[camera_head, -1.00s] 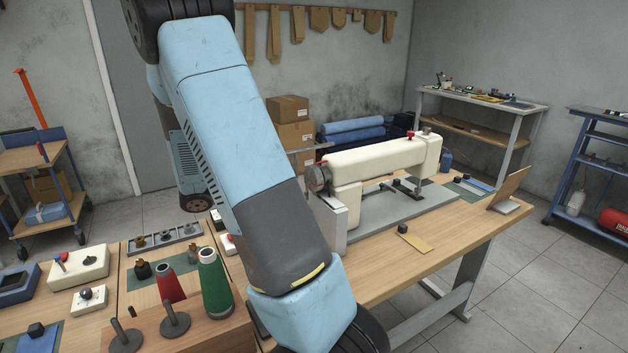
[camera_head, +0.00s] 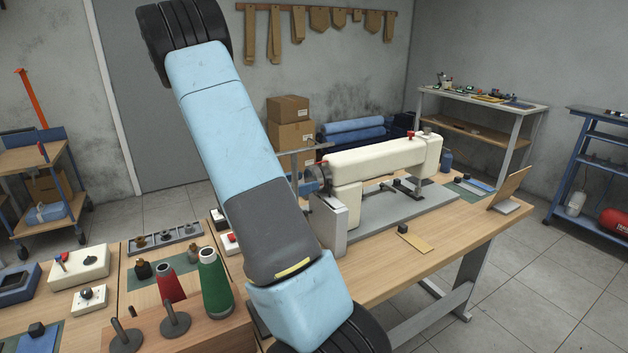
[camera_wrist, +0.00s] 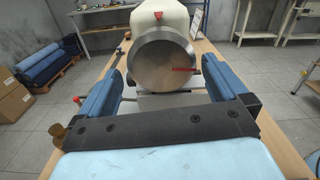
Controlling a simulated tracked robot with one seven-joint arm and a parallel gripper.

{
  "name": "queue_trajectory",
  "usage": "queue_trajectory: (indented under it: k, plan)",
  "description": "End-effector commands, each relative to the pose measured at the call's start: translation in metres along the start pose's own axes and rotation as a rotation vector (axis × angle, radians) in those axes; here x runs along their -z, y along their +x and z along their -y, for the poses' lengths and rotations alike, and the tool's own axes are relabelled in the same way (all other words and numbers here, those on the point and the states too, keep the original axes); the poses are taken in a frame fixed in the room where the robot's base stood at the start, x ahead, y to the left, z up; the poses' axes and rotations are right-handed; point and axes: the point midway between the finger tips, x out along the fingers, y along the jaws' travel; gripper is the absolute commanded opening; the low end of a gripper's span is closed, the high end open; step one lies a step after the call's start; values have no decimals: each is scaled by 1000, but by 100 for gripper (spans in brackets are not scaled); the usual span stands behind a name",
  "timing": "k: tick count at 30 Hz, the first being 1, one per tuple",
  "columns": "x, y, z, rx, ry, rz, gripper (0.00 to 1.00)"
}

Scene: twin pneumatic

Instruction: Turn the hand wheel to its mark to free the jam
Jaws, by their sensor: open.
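The hand wheel (camera_wrist: 160,68) is a round grey metal disc, face-on in the wrist view. A red line (camera_wrist: 184,69) on its face points right, near three o'clock. A red triangle mark (camera_wrist: 158,16) sits above the wheel on the cream sewing machine (camera_head: 375,158). The line and the triangle are well apart. My gripper (camera_wrist: 162,72) is open, with one blue finger at the left and one at the right of the wheel. I see gaps beside the wheel, and cannot tell whether either finger touches it. In the head view my arm hides most of the gripper.
The machine stands on a wooden table (camera_head: 385,283) with a grey bed plate. Green and red cones (camera_head: 213,283) and small parts crowd the bench at left. Boxes (camera_head: 290,110) and blue rolls stand behind.

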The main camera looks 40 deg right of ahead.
Motion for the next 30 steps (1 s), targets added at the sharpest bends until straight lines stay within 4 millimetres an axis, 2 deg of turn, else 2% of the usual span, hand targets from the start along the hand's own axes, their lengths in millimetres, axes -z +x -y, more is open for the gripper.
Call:
queue_trajectory:
  k: [3,9,22,30]
  plan:
    - [0,20,1,3,0,-1,100]
    - [0,42,0,3,1,-1,100]
    - [0,49,0,1,0,-1,100]
    - [0,49,0,0,1,-1,74]
